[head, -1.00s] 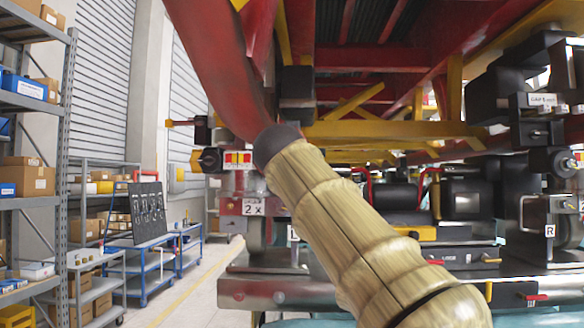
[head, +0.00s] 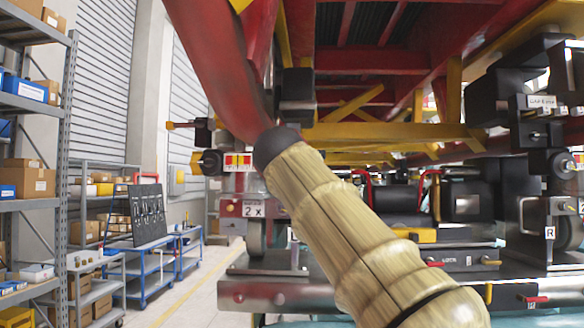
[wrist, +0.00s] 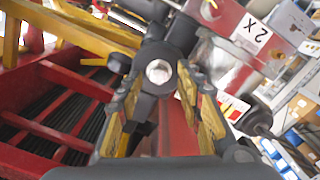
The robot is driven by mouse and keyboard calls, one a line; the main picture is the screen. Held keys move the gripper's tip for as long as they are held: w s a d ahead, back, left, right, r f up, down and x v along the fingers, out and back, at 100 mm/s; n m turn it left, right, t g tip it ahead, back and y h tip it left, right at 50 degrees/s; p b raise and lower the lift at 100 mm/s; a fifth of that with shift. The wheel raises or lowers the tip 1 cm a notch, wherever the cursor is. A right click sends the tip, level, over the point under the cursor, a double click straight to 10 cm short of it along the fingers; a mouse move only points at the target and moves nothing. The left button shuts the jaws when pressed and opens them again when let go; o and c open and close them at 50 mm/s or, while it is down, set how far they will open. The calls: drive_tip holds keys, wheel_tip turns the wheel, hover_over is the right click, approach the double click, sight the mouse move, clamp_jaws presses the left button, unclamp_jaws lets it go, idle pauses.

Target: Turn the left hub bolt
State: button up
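In the wrist view my gripper (wrist: 166,118) is open, with yellow-padded fingers apart and nothing seen held between them. Just beyond the fingertips is a dark fitting with a round bright metal face (wrist: 158,72); I cannot tell whether it is the left hub bolt. A "2 X" plate (wrist: 256,32) is to its upper right, and shows in the head view (head: 253,208) above the left wheel (head: 256,236). My gripper does not clearly show in the head view. A pale ribbed arm section there covers part of the left hub area, and the left bolt cannot be made out.
The red and yellow car frame (head: 370,58) hangs low overhead. A right-hand unit marked "R" (head: 550,232) stands at the right. A grey rail (head: 275,293) runs across below.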

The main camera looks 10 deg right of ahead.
drive_tip(key=v, duration=1.2)
drive_tip(key=shift+r, duration=0.1)
drive_tip(key=w+d+r+n+g+h+p, duration=0.1)
drive_tip(key=d+r+n+p, duration=0.2)
drive_tip(key=p, duration=0.6)
drive_tip(key=w+d+r+n+h+p, duration=0.1)
drive_tip(key=r+n+p, duration=0.1)
drive_tip(key=r+p, duration=0.5)
wheel_tip(320, 180, down, 11)
drive_tip(key=w+a+n+t+y+p, duration=0.2)
drive_tip(key=n+p, duration=0.5)
drive_tip(key=n, duration=1.2)
drive_tip(key=w+d+g, duration=0.1)
drive_tip(key=w, duration=0.7)
drive_tip(key=shift+d+p, duration=0.35)
drive_tip(key=shift+p, duration=0.05)
